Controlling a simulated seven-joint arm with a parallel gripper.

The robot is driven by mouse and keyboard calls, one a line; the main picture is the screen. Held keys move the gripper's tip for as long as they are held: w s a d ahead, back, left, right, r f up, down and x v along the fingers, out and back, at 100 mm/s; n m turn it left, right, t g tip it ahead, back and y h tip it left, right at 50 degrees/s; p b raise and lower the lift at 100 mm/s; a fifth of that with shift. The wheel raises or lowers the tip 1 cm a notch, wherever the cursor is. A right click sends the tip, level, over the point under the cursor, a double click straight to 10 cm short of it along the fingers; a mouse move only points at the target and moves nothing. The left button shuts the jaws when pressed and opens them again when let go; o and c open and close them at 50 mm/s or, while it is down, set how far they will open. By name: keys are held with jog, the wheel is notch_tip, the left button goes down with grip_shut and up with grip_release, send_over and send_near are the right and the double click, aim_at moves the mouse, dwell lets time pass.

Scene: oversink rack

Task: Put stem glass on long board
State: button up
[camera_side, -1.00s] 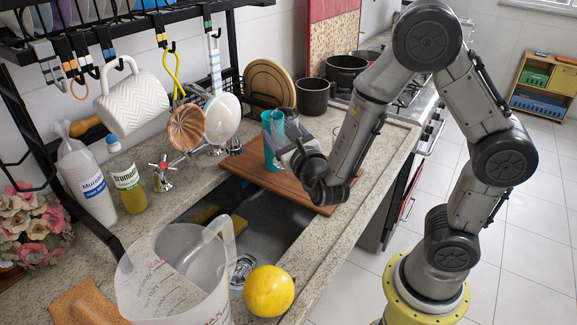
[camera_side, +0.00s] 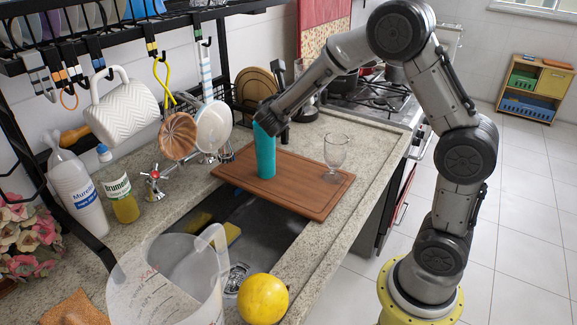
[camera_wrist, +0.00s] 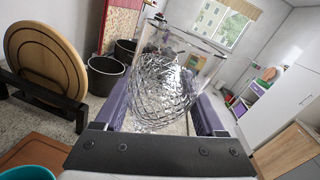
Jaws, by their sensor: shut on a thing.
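A clear stemmed glass (camera_side: 335,152) stands upright near the right end of the long brown board (camera_side: 300,196). A teal cup (camera_side: 264,150) stands on the board to its left; its rim shows in the wrist view (camera_wrist: 28,173). My gripper (camera_wrist: 163,103) is shut on a clear glass with a diamond-patterned lower part (camera_wrist: 162,92). Its fingers lie on both sides of this glass, and its lower end is hidden by the gripper's bar. In the side view my gripper (camera_side: 296,98) is beyond the teal cup, partly hidden by my wrist.
The sink (camera_side: 235,255) lies open in front of the board, with a yellow fruit (camera_side: 263,299) and a clear jug (camera_side: 165,285) nearer. Round boards (camera_side: 256,86) stand behind. A stove (camera_side: 375,100) is beyond the counter.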

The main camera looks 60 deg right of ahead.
notch_tip(320, 180, down, 18)
jog(key=shift+r, duration=0.25)
jog(key=shift+f, duration=0.1)
jog(key=o, duration=1.5)
jog(key=shift+f, duration=0.1)
jog(key=shift+a+r, duration=0.2)
jog(key=a, duration=0.3)
jog(key=s+a, duration=0.1)
jog(key=a, duration=0.7)
jog(key=shift+s+a, duration=0.25)
jog(key=shift+s, duration=0.05)
